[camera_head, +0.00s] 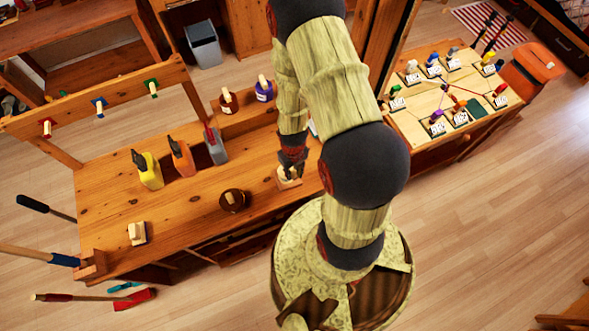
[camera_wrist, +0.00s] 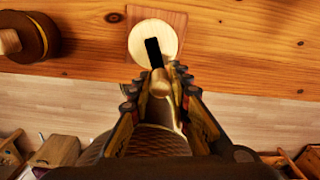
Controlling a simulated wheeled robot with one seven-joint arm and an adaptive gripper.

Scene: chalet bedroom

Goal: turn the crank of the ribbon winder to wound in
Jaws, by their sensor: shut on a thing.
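The ribbon winder (camera_head: 289,182) stands near the front edge of the wooden bench, partly hidden under my gripper (camera_head: 292,163). In the wrist view it shows as a pale round disc (camera_wrist: 152,35) on a square wooden plate, with a black crank arm (camera_wrist: 153,52) pointing down the picture. A pale wooden crank knob (camera_wrist: 160,84) sits at the arm's near end. My gripper (camera_wrist: 158,82) is shut on this knob, with one finger on each side.
A dark brown round piece with a wooden knob (camera_head: 233,200) stands left of the winder and also shows in the wrist view (camera_wrist: 27,38). Yellow (camera_head: 149,171), orange (camera_head: 182,159) and grey (camera_head: 216,147) things stand behind. The bench front between (camera_head: 185,215) is bare.

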